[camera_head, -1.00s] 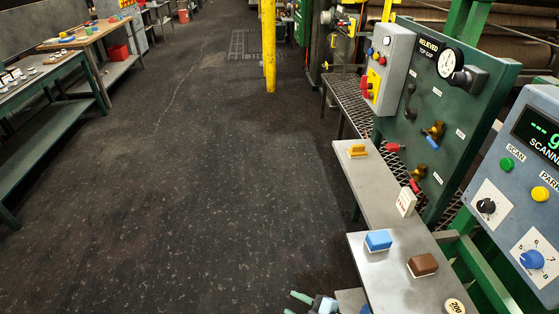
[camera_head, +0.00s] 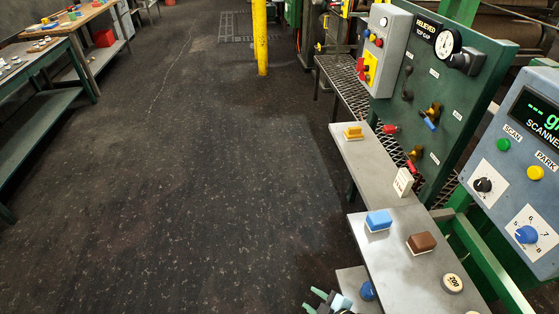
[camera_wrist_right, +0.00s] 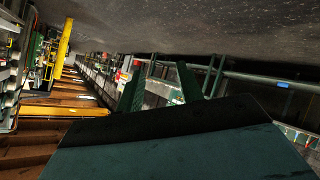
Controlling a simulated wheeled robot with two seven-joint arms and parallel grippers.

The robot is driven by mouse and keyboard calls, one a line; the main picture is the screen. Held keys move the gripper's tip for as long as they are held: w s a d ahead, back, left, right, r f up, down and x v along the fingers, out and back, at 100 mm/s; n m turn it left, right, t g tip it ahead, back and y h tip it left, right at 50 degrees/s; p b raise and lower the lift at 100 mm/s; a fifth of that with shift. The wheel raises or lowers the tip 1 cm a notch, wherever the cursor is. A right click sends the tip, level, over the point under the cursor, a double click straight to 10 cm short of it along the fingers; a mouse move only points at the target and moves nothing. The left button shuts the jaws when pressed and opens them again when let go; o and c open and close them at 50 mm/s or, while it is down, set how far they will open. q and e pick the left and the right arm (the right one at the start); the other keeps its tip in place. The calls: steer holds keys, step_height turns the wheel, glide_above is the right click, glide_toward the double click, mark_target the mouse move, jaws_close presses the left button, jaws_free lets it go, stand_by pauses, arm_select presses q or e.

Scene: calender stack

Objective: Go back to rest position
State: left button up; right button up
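My right gripper (camera_head: 318,296) shows at the bottom edge of the head view, beside the near end of the grey metal shelf. In the right wrist view its two dark green fingers (camera_wrist_right: 158,85) stand apart with nothing held between them. My left gripper is in neither view.
The shelf (camera_head: 373,165) holds a yellow block (camera_head: 353,132), a white tag (camera_head: 403,182), a blue block (camera_head: 378,220), a brown block (camera_head: 421,242) and a round 200 disc (camera_head: 452,283). Control panels (camera_head: 522,180) stand at right. Workbenches (camera_head: 40,115) are at left; dark floor (camera_head: 200,210) lies clear between.

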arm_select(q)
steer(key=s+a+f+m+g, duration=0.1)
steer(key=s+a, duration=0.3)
arm_select(e)
steer(key=s+d+f+m+g+h+b, duration=0.25)
steer(key=s+d+f+m, duration=0.2)
steer(key=s+f, duration=0.45)
steer(key=s+d+f+m+g+h+b, duration=0.1)
steer(key=s+d+f+m+h+b, duration=0.3)
steer(key=s+f, duration=0.5)
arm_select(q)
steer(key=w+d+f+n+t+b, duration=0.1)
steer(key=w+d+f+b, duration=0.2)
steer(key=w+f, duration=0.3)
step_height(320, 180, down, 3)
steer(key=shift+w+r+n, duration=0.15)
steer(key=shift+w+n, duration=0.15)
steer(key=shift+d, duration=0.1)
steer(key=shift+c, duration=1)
arm_select(e)
steer(key=s+d+f+m+g, duration=0.1)
steer(key=s+d+f+g, duration=0.1)
steer(key=s, duration=0.6)
steer(key=s+d+f+m+g, duration=0.2)
steer(key=s+d+f, duration=0.1)
steer(key=s, duration=0.5)
steer(key=shift+d+f+h, duration=0.25)
steer(key=shift+d+h, duration=0.2)
steer(key=shift+d, duration=0.45)
